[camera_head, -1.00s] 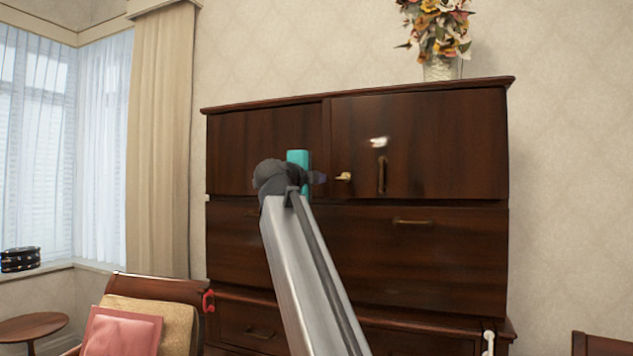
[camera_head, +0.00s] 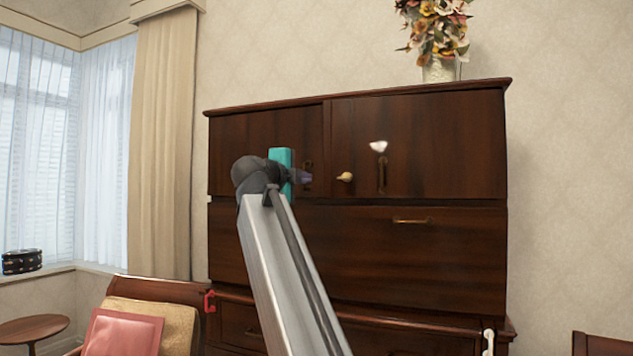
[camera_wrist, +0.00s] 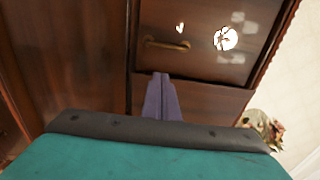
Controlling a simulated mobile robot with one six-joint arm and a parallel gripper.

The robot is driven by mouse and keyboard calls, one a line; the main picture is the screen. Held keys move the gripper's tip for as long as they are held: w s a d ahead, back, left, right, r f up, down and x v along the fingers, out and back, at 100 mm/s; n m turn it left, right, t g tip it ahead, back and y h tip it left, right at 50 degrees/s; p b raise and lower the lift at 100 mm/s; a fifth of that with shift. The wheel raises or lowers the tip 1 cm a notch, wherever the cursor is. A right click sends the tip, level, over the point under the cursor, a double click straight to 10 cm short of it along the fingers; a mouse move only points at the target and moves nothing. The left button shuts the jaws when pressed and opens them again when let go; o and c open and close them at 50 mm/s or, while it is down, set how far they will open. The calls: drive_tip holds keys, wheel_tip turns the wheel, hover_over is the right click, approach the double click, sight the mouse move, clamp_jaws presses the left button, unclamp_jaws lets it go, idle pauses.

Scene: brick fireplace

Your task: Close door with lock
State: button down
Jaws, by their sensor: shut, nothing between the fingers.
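The dark wooden cabinet (camera_head: 420,255) has a left upper door (camera_head: 245,140) and a right upper door (camera_head: 450,150). Both look about flush with the front; a small gap cannot be told. A brass lock piece (camera_head: 345,176) sits on the right door near the seam, left of that door's upright handle (camera_head: 382,175). The left door's handle (camera_head: 308,172) is partly behind my gripper (camera_head: 303,177). My gripper's purple fingers are together and empty, left of the lock piece. In the wrist view the fingers (camera_wrist: 161,97) point towards the cabinet front near a brass handle (camera_wrist: 166,43); contact cannot be told.
A flower vase (camera_head: 440,68) stands on the cabinet top. A wide panel with a brass handle (camera_head: 411,221) lies below the doors. An armchair with a pink cushion (camera_head: 123,332) and a round side table (camera_head: 32,330) stand at lower left. Pale bright spots show on the doors.

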drive_tip(key=a+p, duration=0.2)
drive_tip(key=a, duration=0.5)
drive_tip(key=shift+w, duration=0.45)
drive_tip(key=c, duration=2.5)
unclamp_jaws()
